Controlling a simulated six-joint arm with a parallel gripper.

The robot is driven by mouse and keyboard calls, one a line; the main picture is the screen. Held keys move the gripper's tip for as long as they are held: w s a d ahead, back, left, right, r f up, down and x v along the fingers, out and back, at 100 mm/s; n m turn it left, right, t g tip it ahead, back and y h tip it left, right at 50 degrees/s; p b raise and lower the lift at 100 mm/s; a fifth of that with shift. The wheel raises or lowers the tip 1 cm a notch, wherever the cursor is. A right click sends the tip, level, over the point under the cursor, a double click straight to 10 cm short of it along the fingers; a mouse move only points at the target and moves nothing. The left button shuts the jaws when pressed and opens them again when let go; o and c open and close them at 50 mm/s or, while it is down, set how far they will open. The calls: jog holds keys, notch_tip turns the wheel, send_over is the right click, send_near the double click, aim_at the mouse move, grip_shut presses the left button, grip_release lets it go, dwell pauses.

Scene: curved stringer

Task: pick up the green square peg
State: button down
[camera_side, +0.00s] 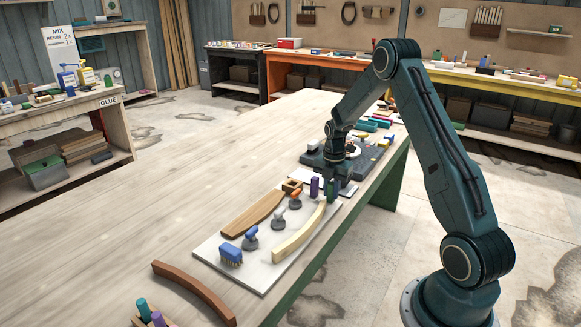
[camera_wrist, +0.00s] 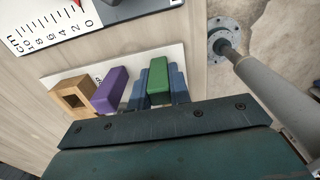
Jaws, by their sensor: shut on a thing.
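The green square peg (camera_wrist: 159,79) stands between the two blue fingers of my gripper (camera_wrist: 160,88) in the wrist view. My gripper is shut on it. In the side view the green peg (camera_side: 332,189) is small and dark, beside the purple peg (camera_side: 314,187) at the far end of the white board. Whether the green peg's lower end touches the board cannot be told. The purple peg also shows in the wrist view (camera_wrist: 109,90), just left of the fingers and apart from them.
A wooden block with a square hole (camera_wrist: 74,96) stands left of the purple peg. A dark fixture (camera_side: 312,158) lies beyond. The table's left side is clear.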

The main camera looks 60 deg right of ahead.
aim_at(332, 183)
notch_tip(332, 183, up, 20)
dwell(0.9)
dwell(0.5)
